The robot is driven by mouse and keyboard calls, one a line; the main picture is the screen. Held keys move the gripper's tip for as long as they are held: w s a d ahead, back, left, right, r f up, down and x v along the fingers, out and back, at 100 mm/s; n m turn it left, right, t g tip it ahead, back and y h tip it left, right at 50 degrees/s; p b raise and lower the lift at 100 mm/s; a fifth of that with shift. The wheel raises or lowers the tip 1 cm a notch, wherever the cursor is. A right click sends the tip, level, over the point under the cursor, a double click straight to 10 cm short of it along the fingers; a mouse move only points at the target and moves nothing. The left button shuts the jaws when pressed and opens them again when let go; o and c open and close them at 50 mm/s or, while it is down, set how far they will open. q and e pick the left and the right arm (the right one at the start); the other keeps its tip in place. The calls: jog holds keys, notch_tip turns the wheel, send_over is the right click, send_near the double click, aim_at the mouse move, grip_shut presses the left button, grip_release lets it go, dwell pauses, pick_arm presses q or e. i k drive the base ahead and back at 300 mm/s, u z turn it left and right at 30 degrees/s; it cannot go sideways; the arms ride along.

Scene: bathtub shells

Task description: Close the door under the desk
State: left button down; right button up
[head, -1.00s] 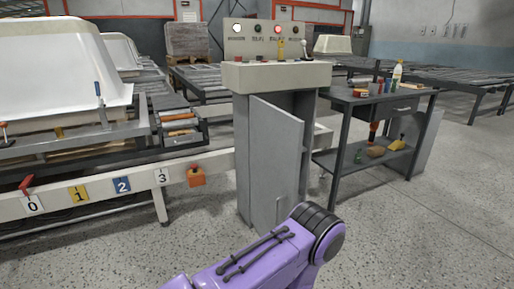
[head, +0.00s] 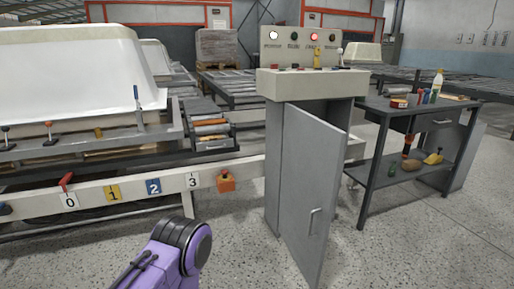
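The grey door (head: 314,190) belongs to the grey cabinet (head: 273,165) under the control desk (head: 311,83). It stands ajar, swung out towards me, with its lower part near the bottom of the view. Its pale handle (head: 315,221) is on the outer face. A purple link of my arm comes in at the bottom, left of the cabinet and apart from the door. Neither gripper is in view.
A dark side table (head: 378,112) with bottles and tools stands right of the cabinet. A white rail with numbered plates (head: 153,186) and an orange box (head: 226,183) lies to the left. Speckled floor (head: 239,250) is clear in front of the rail.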

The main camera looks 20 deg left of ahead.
aim_at(313, 149)
jog(key=u, duration=0.15)
jog(key=i, duration=0.95)
